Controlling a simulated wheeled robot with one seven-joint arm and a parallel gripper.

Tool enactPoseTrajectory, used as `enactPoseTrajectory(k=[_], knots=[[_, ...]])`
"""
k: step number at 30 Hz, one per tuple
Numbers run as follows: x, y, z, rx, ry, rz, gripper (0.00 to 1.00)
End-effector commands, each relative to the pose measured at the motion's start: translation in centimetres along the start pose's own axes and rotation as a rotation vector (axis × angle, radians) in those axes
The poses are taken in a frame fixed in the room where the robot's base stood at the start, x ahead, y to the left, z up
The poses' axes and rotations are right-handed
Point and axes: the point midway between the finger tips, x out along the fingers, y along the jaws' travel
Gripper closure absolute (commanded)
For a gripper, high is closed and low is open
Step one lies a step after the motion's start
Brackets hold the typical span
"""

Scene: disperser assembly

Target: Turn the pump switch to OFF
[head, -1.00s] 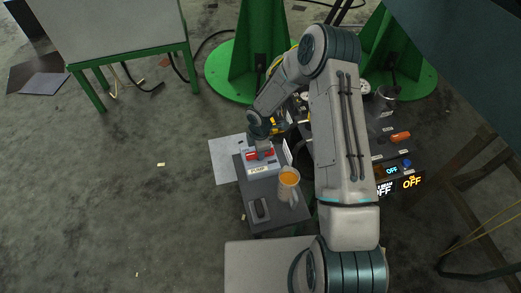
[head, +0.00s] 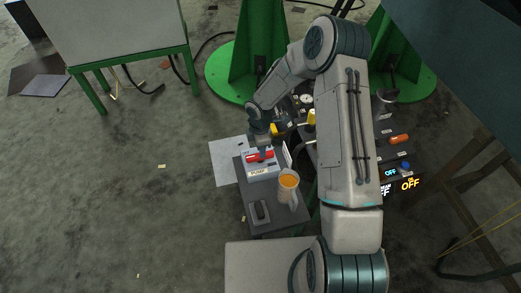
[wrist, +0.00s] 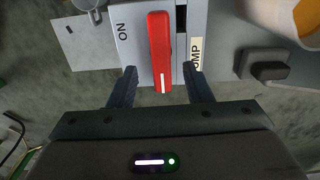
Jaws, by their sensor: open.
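The pump switch is a red lever (head: 260,156) on a light grey box (head: 262,172) with a PUMP label. The lever (wrist: 159,45) also shows in the wrist view, with a white mark at its near end and the ON label to its left. No OFF label is readable on this box. My gripper (head: 260,142) is just above the lever in the head view. In the wrist view my gripper (wrist: 159,72) is open, with one finger on each side of the lever and visible gaps between. I cannot tell how deep the fingers reach.
An orange-filled jug (head: 288,185) stands right beside the pump box on a dark stand (head: 245,215). A black rocker-like block (head: 261,211) is nearer. A panel on the right shows lit OFF displays (head: 410,184). Open floor lies to the left.

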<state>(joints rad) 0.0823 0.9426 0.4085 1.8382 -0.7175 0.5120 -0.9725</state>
Motion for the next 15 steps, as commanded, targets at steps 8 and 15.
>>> enactPoseTrajectory(k=[8, 15], knots=[[-6.7, 0.1, 0.2, 0.002, -0.001, 0.003, 0.55], [-9.1, 0.0, 0.2, 0.001, -0.001, 0.0, 0.55]])
